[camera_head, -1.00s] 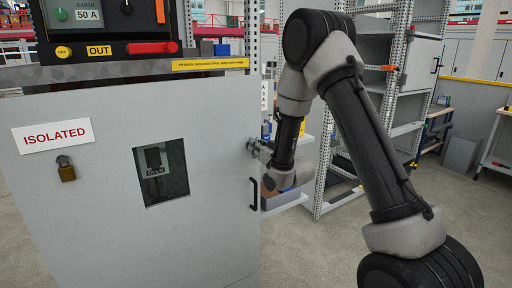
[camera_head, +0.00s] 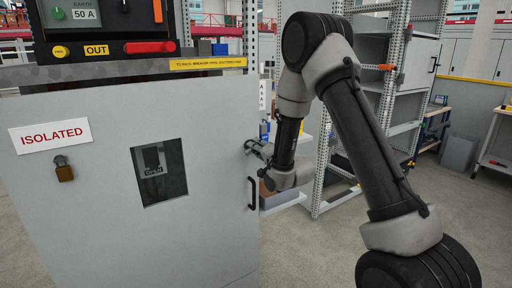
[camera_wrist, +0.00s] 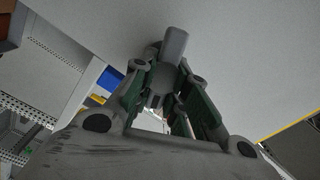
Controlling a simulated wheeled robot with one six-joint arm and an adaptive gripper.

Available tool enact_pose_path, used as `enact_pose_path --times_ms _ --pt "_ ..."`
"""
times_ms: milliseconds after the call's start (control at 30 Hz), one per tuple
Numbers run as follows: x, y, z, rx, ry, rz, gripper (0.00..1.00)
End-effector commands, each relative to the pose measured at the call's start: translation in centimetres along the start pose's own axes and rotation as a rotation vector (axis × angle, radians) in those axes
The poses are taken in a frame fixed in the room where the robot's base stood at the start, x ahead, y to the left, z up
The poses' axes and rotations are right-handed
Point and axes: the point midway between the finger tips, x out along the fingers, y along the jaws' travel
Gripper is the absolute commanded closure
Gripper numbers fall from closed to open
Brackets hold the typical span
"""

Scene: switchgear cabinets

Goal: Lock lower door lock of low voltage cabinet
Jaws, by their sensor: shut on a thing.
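The grey cabinet door (camera_head: 95,215) fills the left of the head view and looks closed. My gripper (camera_head: 257,149) is at the door's right edge, above the black door handle (camera_head: 252,193). In the wrist view my gripper (camera_wrist: 163,78) is shut around a small grey cylindrical part (camera_wrist: 174,44) that stands out by the pale door face (camera_wrist: 240,50). It looks like the lock's knob or lever. In the head view the fingers mostly hide this lock, so its exact turn cannot be told.
The door carries an ISOLATED sign (camera_head: 50,135), a brass padlock (camera_head: 64,172) and a dark window (camera_head: 160,172). A panel with a red-orange handle (camera_head: 150,47) sits above. Metal shelving (camera_head: 403,110) stands behind my arm.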

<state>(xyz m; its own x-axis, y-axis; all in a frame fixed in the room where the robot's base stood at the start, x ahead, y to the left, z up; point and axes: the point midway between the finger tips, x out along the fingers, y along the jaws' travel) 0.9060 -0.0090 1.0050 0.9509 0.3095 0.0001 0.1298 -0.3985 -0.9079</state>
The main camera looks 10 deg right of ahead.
Motion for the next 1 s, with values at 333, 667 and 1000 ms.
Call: enact_pose_path --times_ms 333,667,1000 --pt "-0.03 0.43 0.01 0.274 0.001 0.002 1.0" --pt "-0.04 0.58 0.06 0.417 0.002 0.002 1.0" --pt "-0.04 0.62 0.07 0.449 0.002 0.002 1.0"
